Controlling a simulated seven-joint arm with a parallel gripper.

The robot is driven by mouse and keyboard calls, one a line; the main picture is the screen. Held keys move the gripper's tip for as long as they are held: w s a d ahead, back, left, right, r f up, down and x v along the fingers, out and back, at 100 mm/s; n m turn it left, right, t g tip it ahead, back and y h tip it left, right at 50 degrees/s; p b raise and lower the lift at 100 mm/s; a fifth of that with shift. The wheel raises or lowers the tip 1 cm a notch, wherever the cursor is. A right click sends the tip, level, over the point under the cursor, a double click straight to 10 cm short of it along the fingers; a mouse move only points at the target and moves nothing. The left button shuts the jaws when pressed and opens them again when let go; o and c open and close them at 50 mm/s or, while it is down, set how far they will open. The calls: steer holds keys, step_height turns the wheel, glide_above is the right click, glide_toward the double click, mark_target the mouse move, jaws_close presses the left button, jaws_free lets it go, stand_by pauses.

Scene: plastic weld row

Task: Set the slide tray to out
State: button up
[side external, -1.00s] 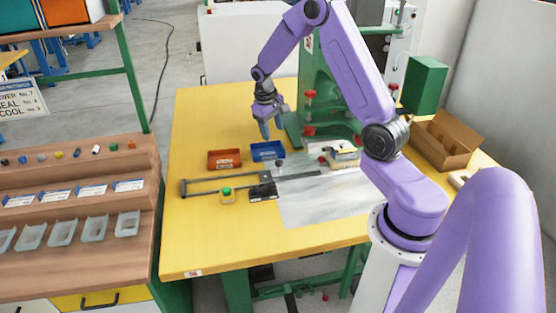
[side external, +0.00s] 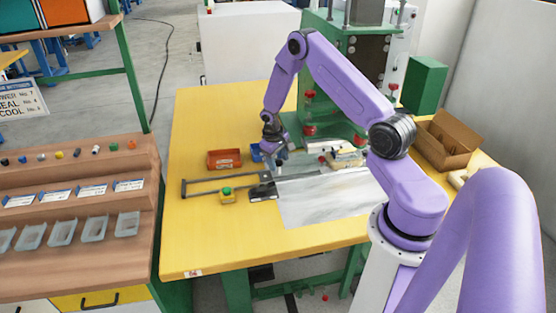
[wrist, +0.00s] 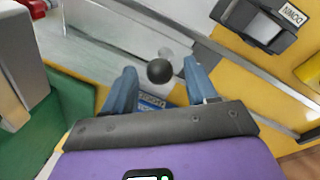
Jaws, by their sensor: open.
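The slide tray shows as a flat silvery plate (wrist: 125,25) in the wrist view, beside a grey rail. A dark round knob (wrist: 160,71) on a pale stem stands at its near end. My gripper (wrist: 160,82) is open, its two blue fingers on either side of the knob with gaps showing, not gripping it. In the side view my gripper (side external: 280,158) points down over the tray's knob end and hides the knob. The grey slide rails (side external: 215,185) run left from there across the yellow table.
A black box (wrist: 262,22) marked DOWN and a yellow box with a green button (side external: 227,195) sit in front of the rails. An orange bin (side external: 224,159) and a partly hidden blue bin (side external: 256,152) stand behind them. A green press frame (side external: 325,105) rises behind.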

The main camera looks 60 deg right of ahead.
jaws_close()
steer(key=w+a, duration=2)
steer(key=w, duration=0.1)
steer(key=shift+a+f, duration=0.1)
steer(key=shift+w+a, duration=0.2)
steer(key=shift+a, duration=0.05)
steer(key=shift+w+a, duration=0.1)
steer(key=shift+a, duration=0.2)
jaws_free()
steer(key=shift+a, duration=0.1)
